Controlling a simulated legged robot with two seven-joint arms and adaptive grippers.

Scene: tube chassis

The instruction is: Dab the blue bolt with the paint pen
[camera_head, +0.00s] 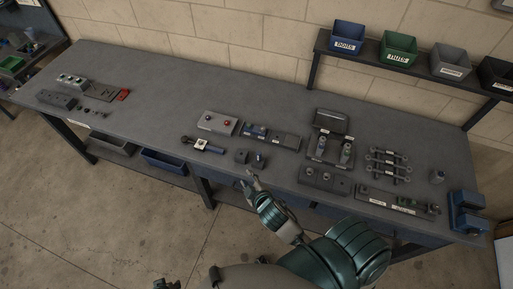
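A small dark block with a blue-topped bolt (260,158) stands near the front edge of the bench, just beyond my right gripper. A dark square block (242,157) is beside it on the left. A slim dark-blue tool with a white piece (203,146) lies further left; it may be the paint pen, but it is too small to tell. My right gripper (252,178) reaches up from below to the bench's front edge, apart from the blocks. Its fingers are too small to read. A dark part at the bottom edge (165,284) may be my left gripper, mostly cut off.
The grey workbench (150,85) holds a box with a red button (218,123), a two-post fixture (330,148), linked rods (388,165) and a blue vice-like block (466,212). Labelled bins (347,37) stand on a rear shelf. The bench's back left is clear.

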